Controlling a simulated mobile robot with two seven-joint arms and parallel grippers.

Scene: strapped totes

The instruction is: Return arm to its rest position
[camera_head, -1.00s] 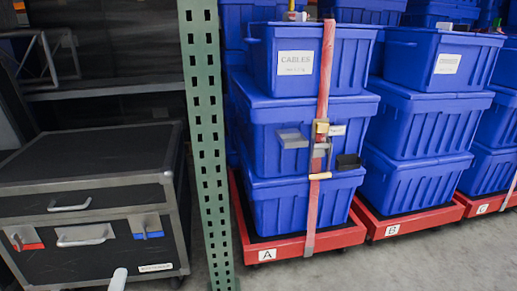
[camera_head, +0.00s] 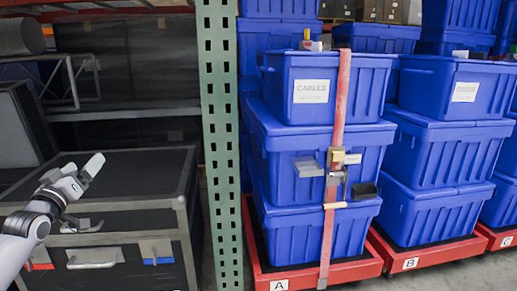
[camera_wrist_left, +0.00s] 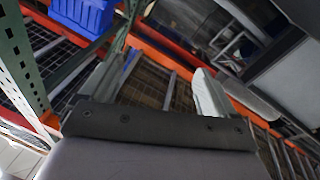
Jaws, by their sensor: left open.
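My left gripper (camera_head: 92,172) is at the left of the head view, in front of the black case, apart from the strapped totes. In the left wrist view its two fingers (camera_wrist_left: 155,85) stand wide apart with nothing between them. My left arm comes in from the lower left edge. My right gripper does not show. The stacked blue totes (camera_head: 290,145) stand on a red dolly (camera_head: 345,272) marked A, with a red strap (camera_head: 340,100) running down their front over a buckle.
A black case (camera_head: 130,165) with metal handles stands at the left, behind my arm. A green perforated post (camera_head: 221,140) separates it from the totes. More blue totes (camera_head: 440,150) stand on dolly B (camera_head: 425,254) to the right. Shelving is behind the case.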

